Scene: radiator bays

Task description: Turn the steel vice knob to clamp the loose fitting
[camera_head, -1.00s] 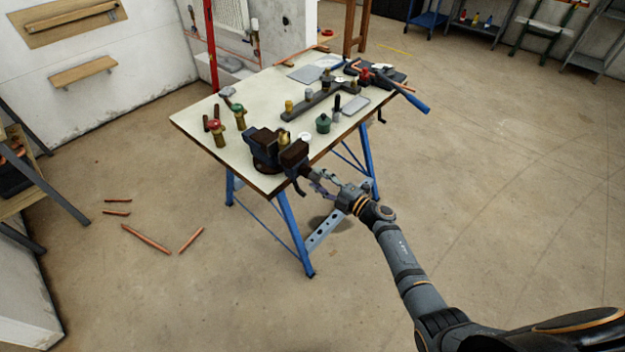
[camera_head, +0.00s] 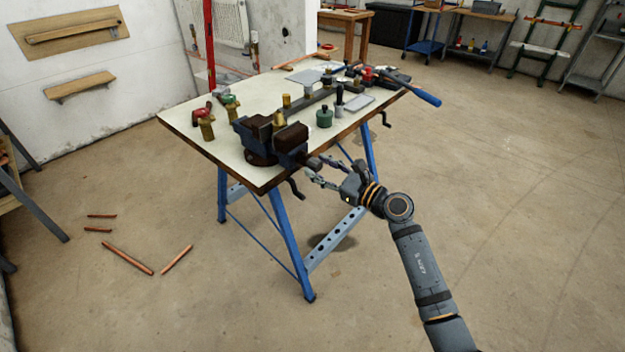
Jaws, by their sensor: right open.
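The dark blue and brown vice (camera_head: 262,140) is fixed near the front corner of the bench. A brass fitting (camera_head: 279,119) stands upright at its jaws; I cannot tell whether the jaws touch it. The steel vice knob (camera_head: 314,162) sticks out from the vice's front end, past the bench edge. My right gripper (camera_head: 317,168) is open, its two fingers spread on either side of the knob's outer end; contact is not clear. My left gripper is not in view.
The bench (camera_head: 185,122) has a pale top and blue legs. Brass valves (camera_head: 206,124), a green pot (camera_head: 324,117) and a blue-handled tool (camera_head: 420,94) are on it. A dark crank (camera_head: 296,188) hangs below its front edge. Copper pipes (camera_head: 128,257) lie on the floor.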

